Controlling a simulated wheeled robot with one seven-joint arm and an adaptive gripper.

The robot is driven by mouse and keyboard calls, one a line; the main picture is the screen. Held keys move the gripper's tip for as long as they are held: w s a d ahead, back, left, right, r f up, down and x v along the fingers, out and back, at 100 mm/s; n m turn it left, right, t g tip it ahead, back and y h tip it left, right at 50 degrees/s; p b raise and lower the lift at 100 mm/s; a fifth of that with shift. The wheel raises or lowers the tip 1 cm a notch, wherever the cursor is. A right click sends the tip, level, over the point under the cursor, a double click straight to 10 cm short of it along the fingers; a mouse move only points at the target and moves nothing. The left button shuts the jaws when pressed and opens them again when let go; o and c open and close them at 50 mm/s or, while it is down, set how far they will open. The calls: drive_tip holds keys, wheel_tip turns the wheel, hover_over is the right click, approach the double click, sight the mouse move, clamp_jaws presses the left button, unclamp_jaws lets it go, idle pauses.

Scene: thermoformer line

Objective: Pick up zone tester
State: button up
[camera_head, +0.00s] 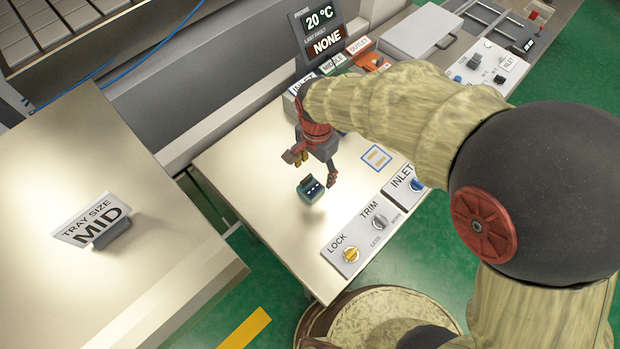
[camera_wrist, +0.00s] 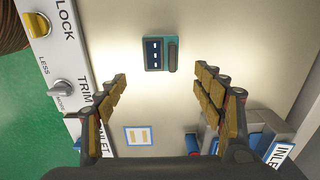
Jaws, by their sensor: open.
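The zone tester (camera_head: 311,189) is a small teal and dark box with a display showing dashes. It lies on the pale metal table near its middle. In the wrist view the tester (camera_wrist: 160,53) is ahead of the fingertips, in line with the gap between them. My gripper (camera_head: 311,168) is open and empty above the table, close to the tester. Its two fingers also show in the wrist view (camera_wrist: 160,76), spread wide and apart from the tester.
A control strip with LOCK, TRIM and INLET knobs (camera_head: 365,232) runs along the table's front edge. A blue-framed label (camera_head: 377,157) lies right of the tester. A temperature display (camera_head: 319,28) stands behind. A TRAY SIZE MID sign (camera_head: 93,222) stands on the left table.

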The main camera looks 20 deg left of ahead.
sight(311, 187)
drive_tip(key=shift+s+a+f, duration=0.1)
drive_tip(key=shift+a+f, duration=0.15)
drive_tip(key=shift+f, duration=0.7)
drive_tip(key=shift+s+a+f, duration=0.1)
drive_tip(key=shift+a+f, duration=0.1)
drive_tip(key=shift+f, duration=0.75)
drive_tip(key=f, duration=0.4)
drive_tip(key=shift+s+f+b, duration=0.35)
drive_tip(key=shift+c, duration=1.1)
drive_tip(key=c, duration=1.1)
drive_tip(key=shift+r, duration=0.1)
drive_tip(key=shift+c, duration=0.2)
